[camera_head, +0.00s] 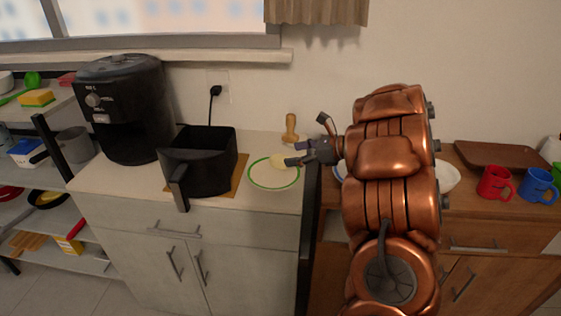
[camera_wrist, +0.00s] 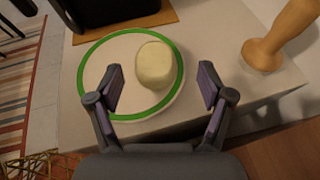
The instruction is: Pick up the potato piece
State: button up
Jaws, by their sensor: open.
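The potato piece (camera_wrist: 154,65) is pale yellow and rounded. It lies on a white plate with a green rim (camera_wrist: 98,66), right of the plate's middle in the wrist view. In the head view the potato piece (camera_head: 279,160) shows at the back of the plate (camera_head: 273,180), close to my gripper (camera_head: 290,152). In the wrist view my gripper (camera_wrist: 160,88) is open and empty, with one finger on each side of the lower part of the picture. The potato piece appears between and beyond the fingertips, and I see no contact.
A black air fryer drawer (camera_head: 204,160) stands on a wooden board left of the plate, with the fryer body (camera_head: 125,110) behind. A wooden pestle-like object (camera_head: 291,130) stands behind the plate. Red (camera_head: 495,183) and blue mugs (camera_head: 538,186) stand at the right.

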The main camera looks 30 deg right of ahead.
aim_at(280, 158)
jog(key=shift+w+a+f+p, duration=0.3)
jog(key=shift+w+a+f, duration=0.1)
jog(key=shift+w+a, duration=0.2)
jog(key=shift+w+a+f+p, duration=0.35)
jog(key=shift+w+a, duration=0.1)
jog(key=shift+a, duration=0.2)
jog(key=shift+x, duration=0.8)
jog(key=shift+f, duration=0.1)
jog(key=c, duration=1.3)
notch_tip(280, 158, up, 10)
jog(key=shift+b, duration=0.65)
